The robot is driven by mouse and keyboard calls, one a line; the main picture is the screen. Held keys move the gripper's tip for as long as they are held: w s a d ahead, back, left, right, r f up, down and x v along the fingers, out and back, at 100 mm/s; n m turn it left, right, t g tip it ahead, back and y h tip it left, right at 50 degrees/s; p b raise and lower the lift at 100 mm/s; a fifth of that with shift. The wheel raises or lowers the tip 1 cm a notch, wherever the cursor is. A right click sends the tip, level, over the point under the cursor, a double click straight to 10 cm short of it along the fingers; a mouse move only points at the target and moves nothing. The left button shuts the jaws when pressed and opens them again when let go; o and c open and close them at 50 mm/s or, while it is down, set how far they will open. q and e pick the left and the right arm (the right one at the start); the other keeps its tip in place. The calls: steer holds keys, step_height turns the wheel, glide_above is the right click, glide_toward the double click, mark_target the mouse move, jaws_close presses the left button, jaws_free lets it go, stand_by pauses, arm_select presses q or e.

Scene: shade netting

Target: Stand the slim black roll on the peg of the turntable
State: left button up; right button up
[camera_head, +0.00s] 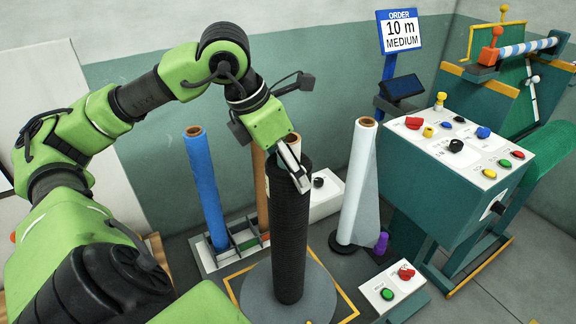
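The slim black roll (289,240) stands upright over the grey round turntable (258,297), close to its middle. The roll hides the turntable's peg, and I cannot tell whether its foot rests on the disc. My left gripper (293,167) is at the roll's top end, reaching down from the upper left. One pale finger lies across the near side of the roll. The other finger is hidden, so I cannot tell whether the gripper is closed on it. My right gripper is not in view.
A blue roll (204,185) and a brown roll (262,190) stand in a divided rack behind left. A white roll (357,185) stands behind right, beside a purple piece (381,243). A button box (393,288) is at front right. A green control console (455,150) fills the right.

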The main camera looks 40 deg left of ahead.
arm_select(q)
steer(key=o, duration=2.2)
steer(key=shift+c, duration=0.2)
steer(key=shift+f, duration=0.1)
steer(key=v, duration=1.2)
